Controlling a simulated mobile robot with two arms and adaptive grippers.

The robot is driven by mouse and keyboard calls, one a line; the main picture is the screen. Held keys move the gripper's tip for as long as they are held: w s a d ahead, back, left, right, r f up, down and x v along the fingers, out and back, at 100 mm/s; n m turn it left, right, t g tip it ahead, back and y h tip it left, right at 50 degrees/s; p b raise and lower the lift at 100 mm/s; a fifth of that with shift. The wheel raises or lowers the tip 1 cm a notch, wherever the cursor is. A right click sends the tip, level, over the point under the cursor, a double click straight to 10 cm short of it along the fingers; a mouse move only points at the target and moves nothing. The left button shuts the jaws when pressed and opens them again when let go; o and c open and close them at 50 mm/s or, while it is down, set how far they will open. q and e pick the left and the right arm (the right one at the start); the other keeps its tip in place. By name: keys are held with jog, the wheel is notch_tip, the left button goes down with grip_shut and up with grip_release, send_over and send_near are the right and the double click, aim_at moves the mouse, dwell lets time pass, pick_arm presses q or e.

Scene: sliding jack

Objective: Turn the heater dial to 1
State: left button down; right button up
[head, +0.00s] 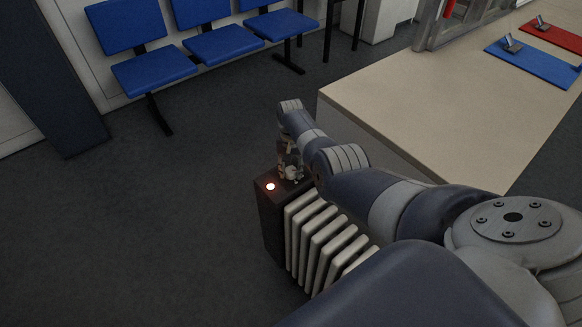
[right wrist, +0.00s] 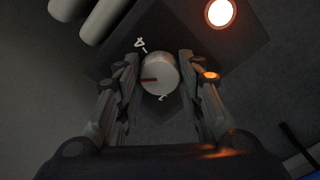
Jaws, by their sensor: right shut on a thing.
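The heater (head: 267,228) stands on the floor beside the counter, with a dark control end and pale fins. The round pale dial (right wrist: 162,72) has a red pointer mark toward the left in the wrist view. White markings sit at its upper left and below it; I cannot read them surely. My right gripper (head: 290,173) points down at the heater's top, its fingers shut on the dial from both sides. My left gripper is not in view.
A beige counter (head: 420,90) stands right of the heater, close to my right arm. Blue chairs (head: 155,72) line the wall at the back left. Blue (head: 540,66) and red (head: 555,36) mats lie on the counter. The floor left of the heater is clear.

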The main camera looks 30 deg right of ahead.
jog(key=n, duration=0.4)
jog(key=shift+s+n, duration=0.1)
jog(key=shift+n, duration=0.2)
jog(key=n, duration=0.4)
jog(key=shift+f+n, duration=0.1)
jog(key=shift+n, duration=0.2)
jog(key=n, duration=0.4)
jog(key=shift+n, duration=2.5)
jog(key=o, duration=1.1)
jog(key=shift+c, duration=0.2)
